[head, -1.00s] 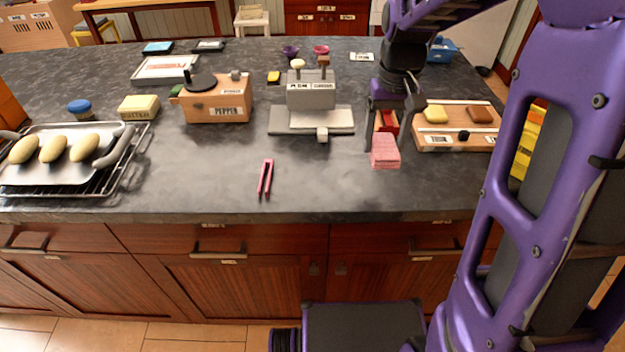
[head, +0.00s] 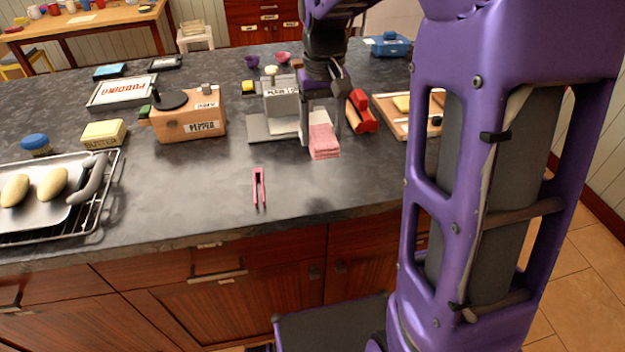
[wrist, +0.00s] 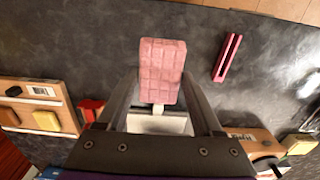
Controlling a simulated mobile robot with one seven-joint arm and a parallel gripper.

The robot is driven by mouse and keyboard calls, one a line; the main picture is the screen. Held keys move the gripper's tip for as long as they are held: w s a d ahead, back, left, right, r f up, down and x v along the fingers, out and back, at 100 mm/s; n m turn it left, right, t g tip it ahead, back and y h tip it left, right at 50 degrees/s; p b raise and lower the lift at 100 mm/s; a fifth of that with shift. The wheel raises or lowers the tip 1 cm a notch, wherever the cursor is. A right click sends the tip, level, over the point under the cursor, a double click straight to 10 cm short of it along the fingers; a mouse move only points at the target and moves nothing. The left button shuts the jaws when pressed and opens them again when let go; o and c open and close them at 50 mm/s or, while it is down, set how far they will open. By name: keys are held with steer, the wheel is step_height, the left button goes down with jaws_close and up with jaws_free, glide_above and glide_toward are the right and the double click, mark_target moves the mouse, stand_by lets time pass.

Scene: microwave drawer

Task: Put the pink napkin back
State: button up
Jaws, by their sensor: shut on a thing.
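The pink napkin (head: 324,143) is a folded, grid-patterned block. My gripper (head: 321,128) is shut on it, one finger at each side, and its near end sticks out. In the wrist view the napkin (wrist: 162,70) lies between the fingers of my gripper (wrist: 161,95). A grey labelled holder with a pale tray (head: 268,126) stands just left of and behind the napkin, partly hidden by my gripper. Part of the pale tray (wrist: 155,124) shows below the napkin in the wrist view. I cannot tell whether the napkin touches the counter or tray.
A red object (head: 362,112) and a wooden board (head: 395,119) are to the right. Pink tongs (head: 259,188) lie at the front on the dark counter (head: 200,195). A wooden pepper box (head: 190,118) stands left of the holder. The counter's front middle is mostly clear.

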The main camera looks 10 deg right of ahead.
step_height(320, 180, down, 10)
steer(key=shift+r+b, duration=0.1)
steer(key=shift+b, duration=0.45)
steer(key=shift+f, duration=0.25)
steer(key=o, duration=1.3)
steer(key=shift+r, duration=0.15)
step_height(320, 180, up, 12)
steer(key=shift+r+p, duration=0.1)
steer(key=shift+p, duration=0.6)
